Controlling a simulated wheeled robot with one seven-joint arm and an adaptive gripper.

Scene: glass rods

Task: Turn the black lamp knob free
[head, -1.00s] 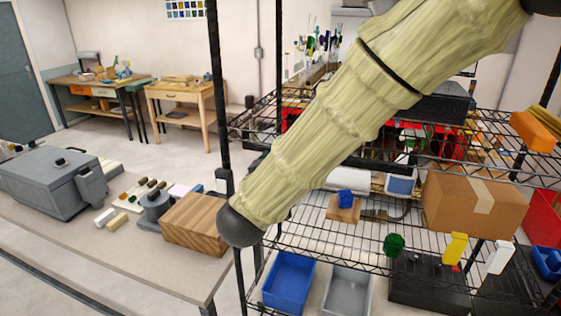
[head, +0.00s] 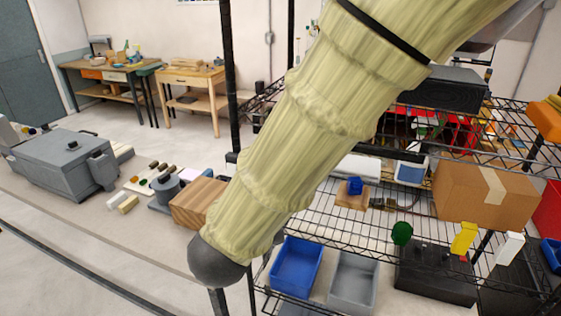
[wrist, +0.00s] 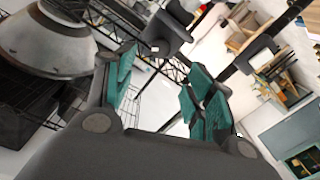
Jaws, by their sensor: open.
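I cannot make out a black lamp knob for certain in either view. A small dark knob (head: 73,146) sits on top of the grey metal box (head: 70,165) at the left of the head view, but I cannot tell whether it belongs to a lamp. My gripper (wrist: 160,90) shows in the wrist view with its green-padded fingers spread apart and nothing between them. In the head view my sleeved arm crosses the middle and hides part of the shelving; my gripper is out of that view. A large grey cone-shaped body (wrist: 50,40) fills the wrist view's upper left, unidentified.
A black wire rack (head: 340,235) stands at centre right, with a cardboard box (head: 485,195), a blue bin (head: 297,268) and a grey bin (head: 353,280). A wooden block (head: 195,203) lies on the bench beside my arm. Open floor shows behind the bench.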

